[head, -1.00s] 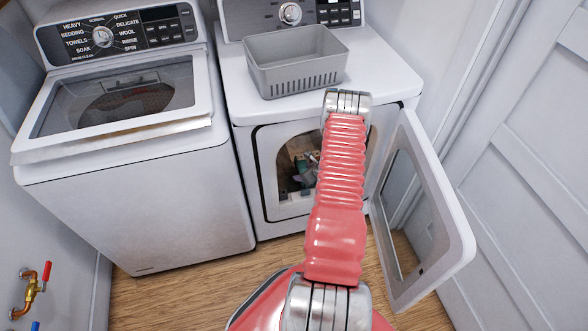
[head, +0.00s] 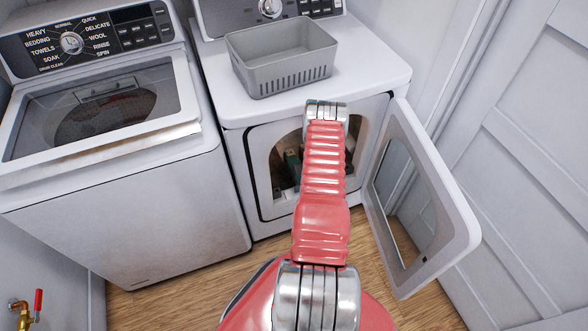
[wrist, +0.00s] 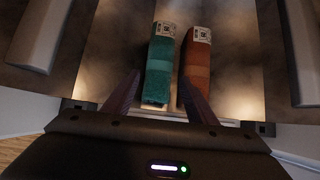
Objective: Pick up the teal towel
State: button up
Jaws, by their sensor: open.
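My gripper (wrist: 160,90) is open. One finger is left of the teal towel, and the other is at the near end of the brown towel.
The dryer door (head: 457,210) stands open to the right. A grey basket (head: 285,80) sits on the dryer top (head: 372,70). The top-load washer (head: 140,215) stands to the left, and a panelled white door (head: 530,140) is at the right. Wood floor (head: 180,290) is clear in front.

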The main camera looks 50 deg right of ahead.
aim_at(295, 162)
jog(key=shift+x, duration=3.75)
jog(key=shift+x, duration=2.55)
jog(key=shift+c, duration=0.7)
jog(key=c, duration=0.8)
jog(key=shift+w+r, duration=0.1)
jog(key=shift+r, duration=4.9)
